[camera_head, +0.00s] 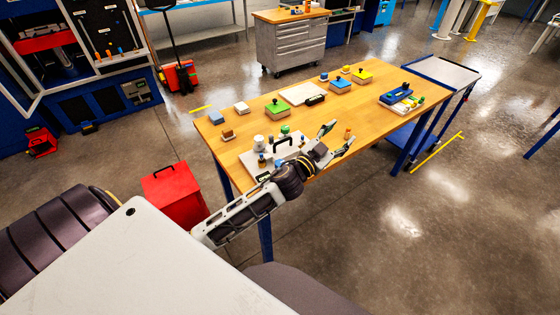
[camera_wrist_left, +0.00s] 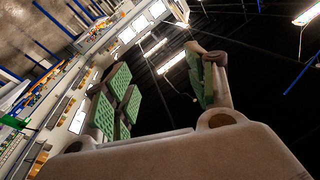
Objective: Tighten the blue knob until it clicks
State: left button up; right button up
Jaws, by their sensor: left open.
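A pale panel (camera_head: 254,169) with a black handle lies on the near left part of the wooden table. On it are a white round part (camera_head: 258,141), a green knob (camera_head: 285,130) and a small blue part (camera_head: 262,159) that looks like the blue knob, too small to be sure. My left gripper (camera_head: 338,135) is just right of the panel, above the table's front edge, open and empty. My left forearm and wrist hide the panel's near right part. In the left wrist view, the green-padded fingers (camera_wrist_left: 157,68) stand wide apart with nothing between. My right gripper is not in view.
The wooden table (camera_head: 380,115) holds a green box (camera_head: 277,109), a blue box (camera_head: 340,86), a yellow box (camera_head: 362,77), a white board (camera_head: 300,93) and a blue tray (camera_head: 396,97) at right. A red box (camera_head: 174,194) stands on the floor left of the table.

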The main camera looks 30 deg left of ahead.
pick_arm(q)
jog(key=s+d+r+m+g+h, duration=0.2)
jog(key=s+d+m+g+h, duration=0.1)
jog(key=d+m+g+h, duration=0.5)
jog(key=s+d+r+m+g+h, duration=0.2)
jog(key=d+m+g+h, duration=0.25)
jog(key=m, duration=0.55)
jog(key=a+f+g+y, duration=0.5)
jog(key=a+f+y, duration=0.35)
jog(key=a, duration=0.25)
jog(key=a+r+n+g+y, duration=0.1)
jog(key=a+n+y, duration=0.3)
jog(key=a, duration=1.4)
jog(key=r+y+p, duration=0.1)
jog(key=y, duration=0.3)
jog(key=shift+s+a+r, duration=0.35)
jog(key=shift+a, duration=0.05)
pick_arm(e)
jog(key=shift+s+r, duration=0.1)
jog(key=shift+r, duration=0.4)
pick_arm(q)
jog(key=shift+g, duration=0.25)
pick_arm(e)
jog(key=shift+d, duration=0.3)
